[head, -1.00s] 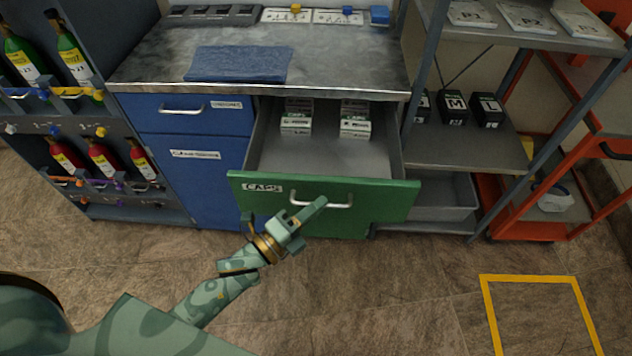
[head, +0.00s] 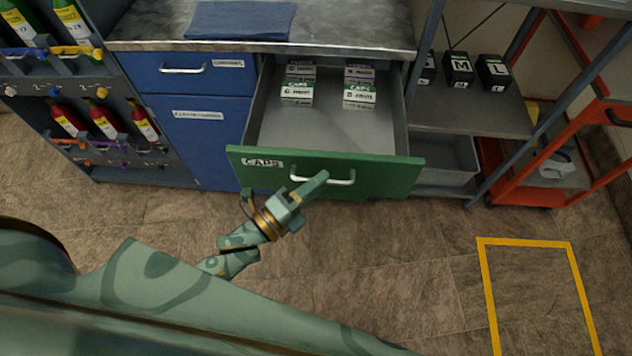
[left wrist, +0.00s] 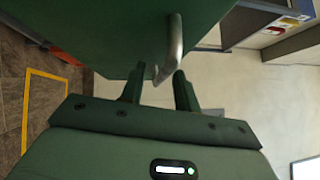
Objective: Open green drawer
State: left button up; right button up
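The green drawer (head: 330,175), labelled CAPS, stands well out from the blue cabinet in the head view. Its interior shows, with several small white and green boxes (head: 297,93) toward the back. A metal bar handle (head: 340,181) is on its front. Whether a finger touches the bar is unclear. My right gripper is out of view.
A blue drawer and door (head: 195,80) are shut on the left, beside a bottle rack (head: 100,120). A grey shelf (head: 470,110) and an orange cart (head: 530,165) stand right. Floor in front, with a yellow outline (head: 525,243), is clear.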

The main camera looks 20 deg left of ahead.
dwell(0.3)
pick_arm(q)
jog(key=v, duration=1.6)
jog(key=shift+a, duration=0.1)
jog(key=s+a+f+n+g+y, duration=0.3)
jog(key=f+n, duration=0.3)
jog(key=f, duration=0.3)
jog(key=s+a+f+n+g+y, duration=0.35)
jog(key=f+n, duration=0.25)
jog(key=f, duration=0.4)
jog(key=s+d+f+n+g+y, duration=0.1)
jog(key=s+f+n+g, duration=0.3)
jog(key=s+f, duration=0.4)
jog(key=s+f+n+g+y+p, duration=0.1)
jog(key=s+f+n+g+y, duration=0.1)
jog(key=s+f+n+g, duration=0.3)
jog(key=shift+s+d+f+n+g, duration=0.35)
jog(key=shift+s+f+g, duration=0.4)
jog(key=shift+s+f, duration=2.35)
